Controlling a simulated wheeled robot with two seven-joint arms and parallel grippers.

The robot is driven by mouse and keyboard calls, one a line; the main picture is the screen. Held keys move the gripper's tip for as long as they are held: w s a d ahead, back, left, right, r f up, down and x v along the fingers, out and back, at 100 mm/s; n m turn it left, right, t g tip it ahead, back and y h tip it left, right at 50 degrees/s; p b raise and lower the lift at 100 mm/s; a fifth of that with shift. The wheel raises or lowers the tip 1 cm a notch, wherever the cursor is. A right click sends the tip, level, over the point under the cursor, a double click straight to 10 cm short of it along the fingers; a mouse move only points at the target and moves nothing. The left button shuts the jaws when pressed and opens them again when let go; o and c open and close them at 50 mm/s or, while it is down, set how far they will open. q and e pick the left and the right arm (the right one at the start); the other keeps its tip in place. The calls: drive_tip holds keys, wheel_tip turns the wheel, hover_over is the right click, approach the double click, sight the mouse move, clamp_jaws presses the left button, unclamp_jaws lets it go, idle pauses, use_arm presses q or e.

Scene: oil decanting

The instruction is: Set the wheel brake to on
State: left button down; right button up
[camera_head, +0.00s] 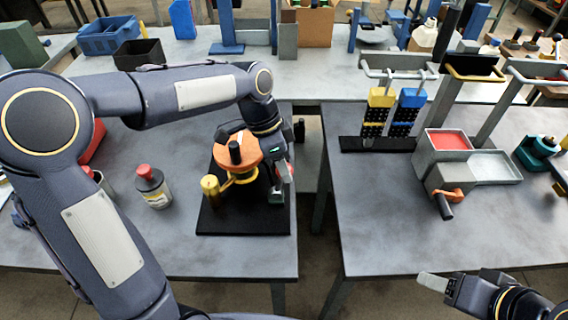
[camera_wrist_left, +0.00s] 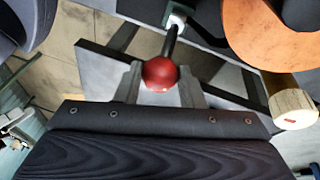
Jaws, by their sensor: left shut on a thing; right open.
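An orange wheel (camera_head: 236,148) with an upright black handle stands on a black base plate (camera_head: 245,221) on the left table. Its orange rim also shows at the top right of the left wrist view (camera_wrist_left: 262,28). A lever with a red ball knob (camera_wrist_left: 160,73) sits beside the wheel. My left gripper (camera_head: 279,186) is at the right side of the wheel. In the left wrist view its fingers are shut on the red knob. The brake's on and off marks cannot be read. My right gripper (camera_head: 437,284) is open and empty at the lower right.
A yellow cylinder (camera_head: 210,187) stands close to the wheel. A red-capped bottle (camera_head: 153,187) stands to its left. A gap separates the left table from the right table (camera_head: 380,220). A grey box with a red top (camera_head: 447,140) stands on the right table.

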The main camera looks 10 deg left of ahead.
use_arm(q)
drive_tip(key=shift+a, duration=0.2)
drive_tip(key=c, duration=0.9)
unclamp_jaws()
drive_tip(key=shift+a, duration=0.1)
drive_tip(key=shift+c, duration=0.2)
drive_tip(key=v, duration=0.7)
drive_tip(key=shift+r, duration=0.35)
